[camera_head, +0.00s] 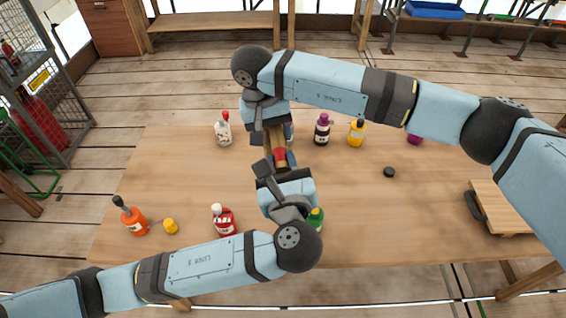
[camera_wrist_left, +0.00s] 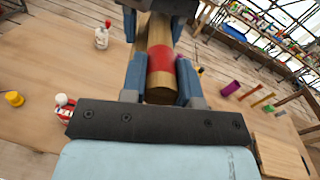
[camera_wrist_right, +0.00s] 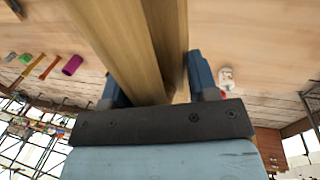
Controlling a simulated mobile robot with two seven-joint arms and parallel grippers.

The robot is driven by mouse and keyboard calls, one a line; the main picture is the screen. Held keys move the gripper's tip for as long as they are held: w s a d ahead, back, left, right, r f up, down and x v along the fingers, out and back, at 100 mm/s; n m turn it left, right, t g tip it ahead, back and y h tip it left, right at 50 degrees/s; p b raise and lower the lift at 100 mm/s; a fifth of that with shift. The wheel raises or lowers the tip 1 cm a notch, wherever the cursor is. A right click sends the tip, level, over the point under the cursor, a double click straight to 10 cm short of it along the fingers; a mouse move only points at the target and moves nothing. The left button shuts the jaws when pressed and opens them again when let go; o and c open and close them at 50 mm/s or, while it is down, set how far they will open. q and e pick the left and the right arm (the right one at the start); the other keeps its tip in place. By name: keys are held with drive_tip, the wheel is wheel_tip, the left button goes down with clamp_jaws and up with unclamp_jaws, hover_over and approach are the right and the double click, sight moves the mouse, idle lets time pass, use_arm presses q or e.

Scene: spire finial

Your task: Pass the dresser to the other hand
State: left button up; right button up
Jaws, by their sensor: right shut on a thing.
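The dresser is a pale wooden tool with a red band (camera_head: 280,155) near one end. It spans the short gap between my two grippers above the table. My left gripper (camera_head: 277,163) comes from the near side, and its blue fingers close on the banded end, which shows between them in the left wrist view (camera_wrist_left: 161,62). My right gripper (camera_head: 272,128) is shut on the wider wooden part from the far side. In the right wrist view that wood (camera_wrist_right: 125,45) fills the space between the fingers. The pad contacts are partly hidden.
Several bottles stand around on the table (camera_head: 370,215): white (camera_head: 223,130), dark (camera_head: 322,131), yellow (camera_head: 356,133), orange (camera_head: 134,220), red (camera_head: 224,221) and green (camera_head: 316,219). A wooden board (camera_head: 503,207) lies at the right. The table's middle right is mostly clear.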

drive_tip(key=o, duration=1.1)
drive_tip(key=shift+s+a, duration=0.1)
drive_tip(key=shift+a, duration=0.05)
drive_tip(key=shift+o, duration=0.2)
drive_tip(key=shift+r, duration=0.1)
